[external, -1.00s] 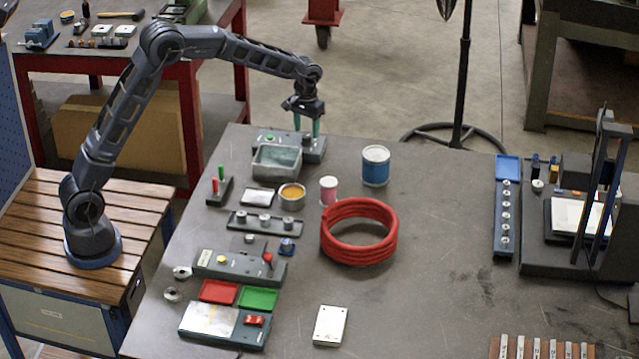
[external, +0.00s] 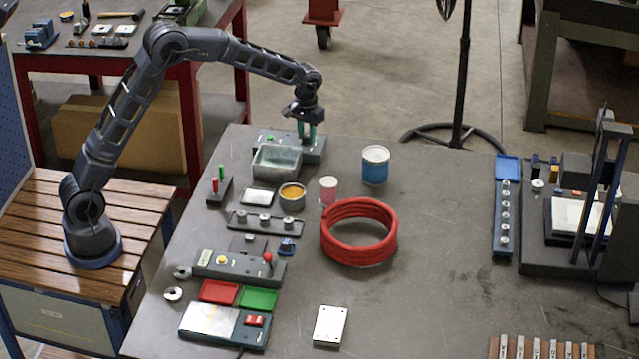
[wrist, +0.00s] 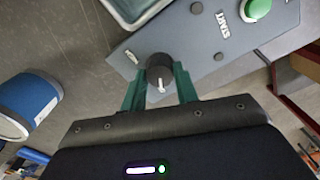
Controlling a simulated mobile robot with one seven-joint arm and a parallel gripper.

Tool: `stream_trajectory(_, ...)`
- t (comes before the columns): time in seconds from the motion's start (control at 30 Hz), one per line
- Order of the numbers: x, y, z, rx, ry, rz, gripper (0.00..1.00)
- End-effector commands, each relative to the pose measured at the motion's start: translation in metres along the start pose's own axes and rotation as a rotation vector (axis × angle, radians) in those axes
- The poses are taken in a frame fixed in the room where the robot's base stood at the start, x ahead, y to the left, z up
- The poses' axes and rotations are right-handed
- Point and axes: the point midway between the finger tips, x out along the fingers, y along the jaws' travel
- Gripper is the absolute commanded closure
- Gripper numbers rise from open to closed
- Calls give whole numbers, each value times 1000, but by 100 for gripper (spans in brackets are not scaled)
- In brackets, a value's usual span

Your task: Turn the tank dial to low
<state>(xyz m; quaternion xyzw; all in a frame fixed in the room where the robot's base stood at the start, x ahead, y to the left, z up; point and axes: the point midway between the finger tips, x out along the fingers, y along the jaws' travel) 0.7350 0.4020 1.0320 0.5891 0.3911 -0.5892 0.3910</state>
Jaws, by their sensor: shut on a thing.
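The tank dial (wrist: 160,74) is a dark round knob with a white pointer mark, on a grey control panel (wrist: 235,50) in the wrist view. My gripper (wrist: 160,88) has its green fingers on either side of the dial and is shut on it. In the external view my gripper (external: 307,138) points down at the far end of the table, over the panel (external: 268,139). The fingers and distance hide the dial there. The tank (external: 276,160) is a grey metal tray of liquid just in front of the panel.
A green button (wrist: 256,9) is on the same panel. A blue can (external: 375,166) stands to the right. A red hose coil (external: 358,250), a tin of orange stuff (external: 291,196) and a pink-and-white pot (external: 328,190) stand nearer the camera. The right-centre of the table is clear.

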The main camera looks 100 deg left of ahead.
Motion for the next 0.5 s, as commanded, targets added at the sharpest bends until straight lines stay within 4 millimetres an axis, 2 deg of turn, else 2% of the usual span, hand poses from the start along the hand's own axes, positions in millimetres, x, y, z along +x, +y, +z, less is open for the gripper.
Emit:
stream_trajectory(0.27, 0, 0, 0, 94, 0, 0, 93)
stream_trajectory(0.5, 0, 0, 0, 282, 0, 0, 93)
